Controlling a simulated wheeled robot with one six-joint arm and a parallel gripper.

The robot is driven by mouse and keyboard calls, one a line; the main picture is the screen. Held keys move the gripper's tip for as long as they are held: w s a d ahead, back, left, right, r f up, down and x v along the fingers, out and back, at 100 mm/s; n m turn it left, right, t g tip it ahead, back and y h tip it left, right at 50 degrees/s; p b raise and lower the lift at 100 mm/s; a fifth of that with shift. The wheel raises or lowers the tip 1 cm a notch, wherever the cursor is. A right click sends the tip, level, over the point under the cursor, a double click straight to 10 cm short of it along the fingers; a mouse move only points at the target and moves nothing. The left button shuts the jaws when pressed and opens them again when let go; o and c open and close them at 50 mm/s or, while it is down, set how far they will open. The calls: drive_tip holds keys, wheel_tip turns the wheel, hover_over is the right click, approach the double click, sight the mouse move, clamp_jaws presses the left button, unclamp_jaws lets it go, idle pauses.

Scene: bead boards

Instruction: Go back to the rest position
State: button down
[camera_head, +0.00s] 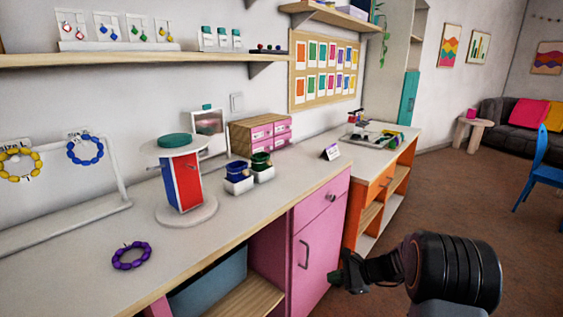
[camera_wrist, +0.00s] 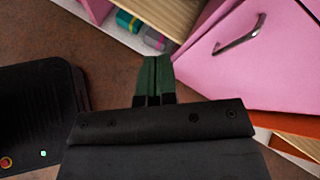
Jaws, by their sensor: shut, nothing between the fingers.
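My gripper (camera_head: 339,278) is low at the right in the head view, in front of the pink cabinet door (camera_head: 316,243) and below the countertop. In the wrist view my gripper (camera_wrist: 158,60) has its two dark green fingers together, with nothing between them. The pink cabinet door also shows in the wrist view (camera_wrist: 275,60), with its curved metal handle. I cannot tell the exact distance from the fingers to the cabinet.
The counter (camera_head: 100,290) bears a purple bead bracelet (camera_head: 131,255), a red-and-blue rotating stand (camera_head: 183,180) and small white bins (camera_head: 239,186). A bracelet rack stands at left. An orange shelf unit (camera_head: 380,190) stands beyond. Brown floor (camera_head: 480,200) is open at right.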

drive_tip(key=s+r+n+g+h+p, duration=0.4)
drive_tip(key=s+r+n+h+p, duration=0.45)
drive_tip(key=s+r+n, duration=0.6)
drive_tip(key=s+r+n+t+h+p, duration=0.1)
drive_tip(key=s+r+p, duration=0.2)
drive_tip(key=r, duration=0.4)
drive_tip(key=s+a+r+n+t+h+p, duration=0.1)
drive_tip(key=s+r+t+p, duration=0.1)
drive_tip(key=s+r+p, duration=0.2)
wheel_tip(320, 180, up, 4)
drive_tip(key=shift+a+f+n+p, duration=0.15)
drive_tip(key=shift+a+n+p, duration=0.15)
drive_tip(key=shift+n+p, duration=0.1)
